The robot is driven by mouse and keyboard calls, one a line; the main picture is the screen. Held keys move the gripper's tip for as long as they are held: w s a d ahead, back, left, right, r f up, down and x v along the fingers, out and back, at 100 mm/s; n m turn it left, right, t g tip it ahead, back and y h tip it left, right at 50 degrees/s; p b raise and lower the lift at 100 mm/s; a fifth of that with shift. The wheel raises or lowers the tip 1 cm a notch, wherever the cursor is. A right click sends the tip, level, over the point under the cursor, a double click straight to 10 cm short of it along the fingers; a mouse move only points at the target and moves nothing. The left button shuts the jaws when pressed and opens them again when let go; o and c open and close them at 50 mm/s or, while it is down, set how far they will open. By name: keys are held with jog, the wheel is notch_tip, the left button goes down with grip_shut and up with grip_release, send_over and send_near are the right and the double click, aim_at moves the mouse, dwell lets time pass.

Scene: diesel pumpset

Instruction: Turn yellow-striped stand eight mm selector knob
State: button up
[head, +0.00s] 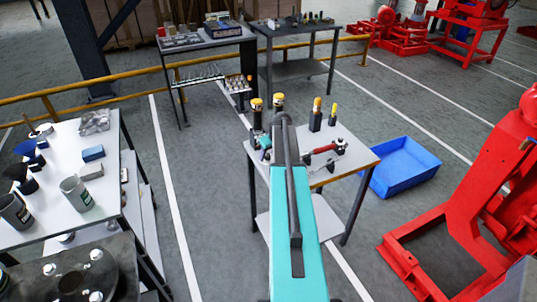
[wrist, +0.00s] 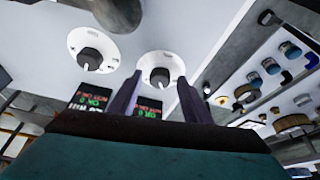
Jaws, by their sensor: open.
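In the wrist view, two selector knobs with white round dials show on a pale surface. One knob (wrist: 158,77) lies between and beyond the fingertips of my gripper (wrist: 158,80), which is open. The other knob (wrist: 90,58) is to the left. Dark labels with red and green text sit below both dials; their text is too blurred to read surely. I cannot tell which knob is the eight mm one, or whether the fingers touch the nearer knob. In the head view, black stands with yellow tops (head: 257,108) stand on the small table (head: 345,160); my arm hides part of it.
A blue tray (head: 404,168) lies on the floor right of the small table. A red machine frame (head: 480,215) is further right. A white table (head: 80,210) with cups stands at left. Yellow rails (head: 100,88) and further tables are behind. Grey floor is open between tables.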

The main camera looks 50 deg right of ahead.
jog(key=c, duration=1)
jog(key=shift+c, duration=0.2)
jog(key=shift+m+b, duration=0.5)
jog(key=shift+a+f+m+h+b, duration=0.1)
jog(key=shift+m+h+b, duration=0.3)
jog(key=shift+m+b, duration=0.25)
jog(key=shift+w+a+m+g+h+b, duration=0.1)
jog(key=shift+m+g+h+b, duration=0.35)
jog(key=shift+m, duration=0.65)
jog(key=shift+m+g+h+b, duration=0.15)
jog(key=shift+m+h+b, duration=0.1)
jog(key=shift+m+b, duration=0.6)
jog(key=shift+m, duration=0.4)
jog(key=o, duration=1)
jog(key=shift+o, duration=0.2)
jog(key=shift+r, duration=0.2)
